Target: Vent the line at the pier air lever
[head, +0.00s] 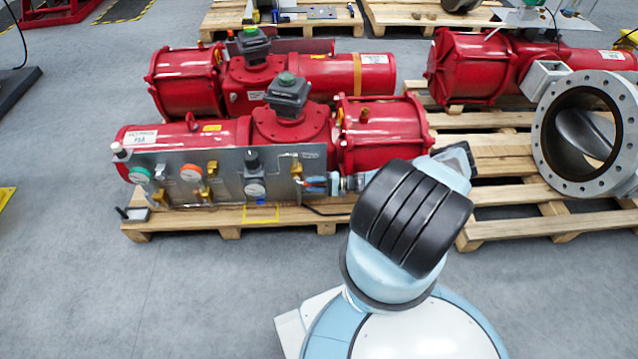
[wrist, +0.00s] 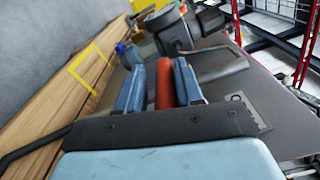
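The pier air lever appears as a red-orange handle (wrist: 165,84) in the wrist view, standing between my gripper's two blue fingers. My gripper (wrist: 158,68) is open around it. The handle lies close to the right finger, and a gap shows on the left finger's side. I cannot tell whether the right finger touches it. In the head view my gripper (head: 316,184) is at the right end of the grey panel (head: 222,165), where the fingers largely hide the lever. Brass fittings (head: 296,167) sit just above it.
The panel carries a green gauge (head: 140,175), a red gauge (head: 191,173) and a black-knobbed regulator (head: 252,160). Red actuators (head: 380,130) stand behind it on a wooden pallet (head: 230,220). A flanged valve (head: 550,140) is at the right. The floor in front-left is clear.

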